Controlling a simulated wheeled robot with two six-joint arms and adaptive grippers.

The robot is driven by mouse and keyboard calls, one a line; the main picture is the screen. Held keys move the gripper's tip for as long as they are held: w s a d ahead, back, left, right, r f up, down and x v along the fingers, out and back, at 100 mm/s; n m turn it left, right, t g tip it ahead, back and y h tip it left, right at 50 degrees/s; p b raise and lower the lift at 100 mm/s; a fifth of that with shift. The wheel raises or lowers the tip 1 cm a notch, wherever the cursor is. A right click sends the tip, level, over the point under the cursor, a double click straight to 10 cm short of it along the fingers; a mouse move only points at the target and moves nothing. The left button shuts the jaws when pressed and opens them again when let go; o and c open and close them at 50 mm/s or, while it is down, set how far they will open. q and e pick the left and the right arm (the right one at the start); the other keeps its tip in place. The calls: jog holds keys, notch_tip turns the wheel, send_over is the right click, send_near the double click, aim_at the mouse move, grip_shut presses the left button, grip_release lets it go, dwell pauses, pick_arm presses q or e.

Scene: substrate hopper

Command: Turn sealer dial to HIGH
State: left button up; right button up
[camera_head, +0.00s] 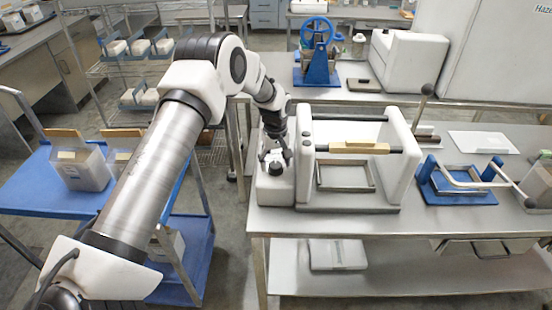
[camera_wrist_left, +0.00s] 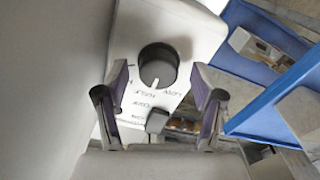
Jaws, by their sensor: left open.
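The sealer (camera_head: 308,185) is a white machine with a wooden-coloured handle bar, standing on the steel table. Its dial (camera_wrist_left: 158,64) is a round black knob on a white control panel (camera_wrist_left: 192,30). The dial's white pointer line points toward the lower edge in the left wrist view. Printed labels curve below the knob, too blurred to read surely. A small black part (camera_wrist_left: 157,121) sits below them. My left gripper (camera_head: 274,157) is over the panel at the sealer's left end. It is open, with its fingers apart on either side of the dial (camera_wrist_left: 160,84); contact cannot be told. My right gripper is not in view.
A blue cart (camera_head: 30,190) with boxes stands left of the table. A blue-based frame (camera_head: 462,190) is right of the sealer. A blue wheel device (camera_head: 317,55) and a white machine (camera_head: 408,60) are on the back bench. A white sheet (camera_head: 482,142) lies on the table.

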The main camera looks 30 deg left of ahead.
pick_arm(q)
jog(key=shift+w+a+f, duration=0.1)
jog(key=shift+w+f, duration=0.35)
jog(key=shift+s+r, duration=0.1)
jog(key=shift+s, duration=0.05)
jog(key=shift+c, duration=0.6)
jog(key=shift+s+r, duration=0.2)
jog(key=c, duration=1)
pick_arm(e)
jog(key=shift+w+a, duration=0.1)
